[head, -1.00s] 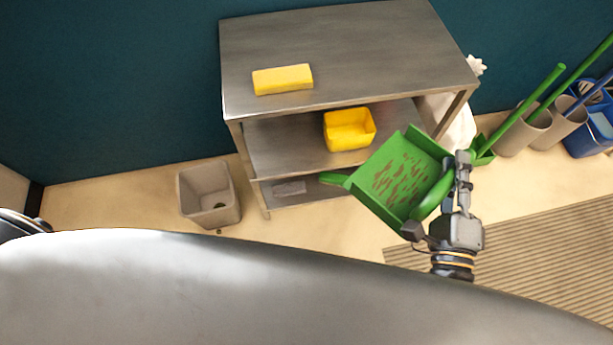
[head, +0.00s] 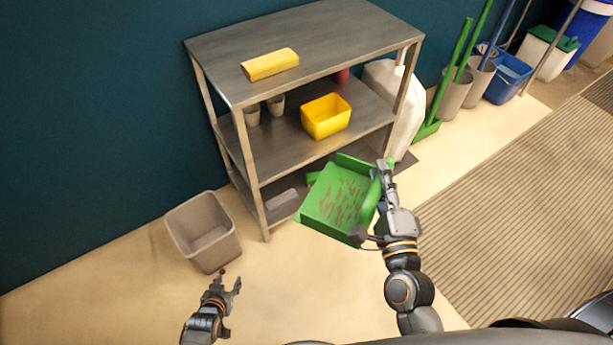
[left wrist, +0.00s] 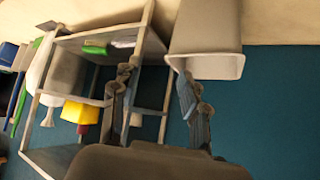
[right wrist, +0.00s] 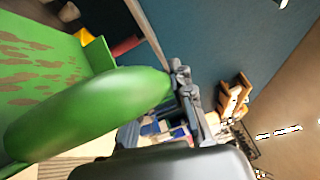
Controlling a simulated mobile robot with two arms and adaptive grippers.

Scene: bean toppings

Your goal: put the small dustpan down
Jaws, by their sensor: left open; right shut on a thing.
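The small green dustpan (head: 335,198), with brown bean-like bits on its pan, is held in the air by my right gripper (head: 384,190), in front of the metal shelf. In the right wrist view its thick green handle (right wrist: 90,110) fills the left side, with the gripper's finger (right wrist: 185,95) against it. My left gripper (head: 228,287) is open and empty, low in front of the grey bin (head: 203,232). In the left wrist view its fingers (left wrist: 155,110) are spread with nothing between them.
The metal shelf (head: 300,50) holds a yellow block (head: 270,64) on top and a yellow tub (head: 326,116) on its middle level. A green broom (head: 435,115) and buckets (head: 508,78) stand at the right wall. Floor at front left is clear.

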